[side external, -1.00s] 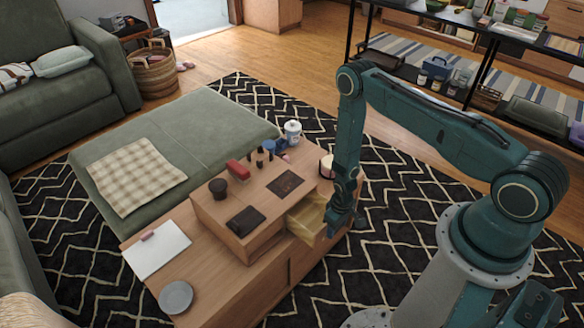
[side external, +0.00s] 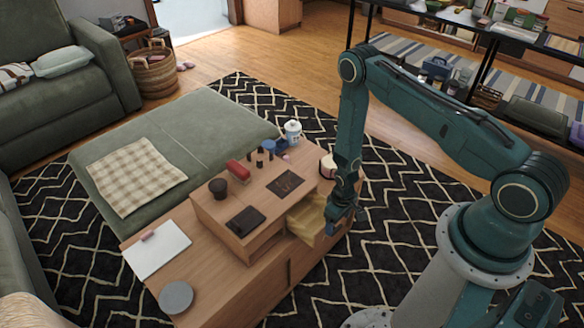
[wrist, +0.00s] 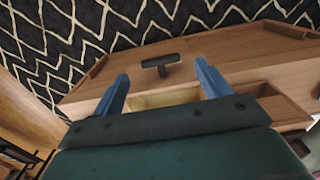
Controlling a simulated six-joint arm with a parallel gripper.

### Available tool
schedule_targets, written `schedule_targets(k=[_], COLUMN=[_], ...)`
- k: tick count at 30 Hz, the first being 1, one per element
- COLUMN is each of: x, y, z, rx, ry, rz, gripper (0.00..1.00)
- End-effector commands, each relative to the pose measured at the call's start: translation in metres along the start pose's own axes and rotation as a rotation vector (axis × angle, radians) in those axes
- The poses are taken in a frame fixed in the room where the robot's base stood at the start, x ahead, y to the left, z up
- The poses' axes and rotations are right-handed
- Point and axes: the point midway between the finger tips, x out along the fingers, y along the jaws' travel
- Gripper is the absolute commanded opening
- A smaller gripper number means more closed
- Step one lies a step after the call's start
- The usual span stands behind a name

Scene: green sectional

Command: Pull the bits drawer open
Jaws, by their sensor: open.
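The bits drawer (side external: 303,223) sticks out of the right end of the wooden organizer (side external: 218,229), partly open, with a pale interior. Its pale inside also shows in the wrist view (wrist: 165,97). A dark T-shaped handle (wrist: 160,64) shows beyond the drawer in the wrist view. My gripper (side external: 335,222) is just to the right of the drawer in the side view and partly hides its front. In the wrist view my gripper (wrist: 160,82) has its blue fingers wide apart, nothing held between them. The handle shows in the gap, apart from both fingers.
The organizer stands on a wooden table (side external: 228,291). A pink-and-white container (side external: 327,168) stands behind my gripper. The patterned rug beyond is clear.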

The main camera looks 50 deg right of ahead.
Motion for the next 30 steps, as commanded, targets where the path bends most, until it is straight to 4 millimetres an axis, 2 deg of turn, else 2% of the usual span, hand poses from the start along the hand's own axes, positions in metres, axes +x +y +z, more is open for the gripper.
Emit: schedule_targets(k=[18,24,30], x=[-0.077,-0.096,-0.105], y=[0.000,0.000,0.000], z=[0.000,0.000,0.001], rx=[0.000,0.000,0.000], ry=[0.000,-0.001,-0.002], rz=[0.001,0.000,0.000], gripper=[0.76,0.76,0.76])
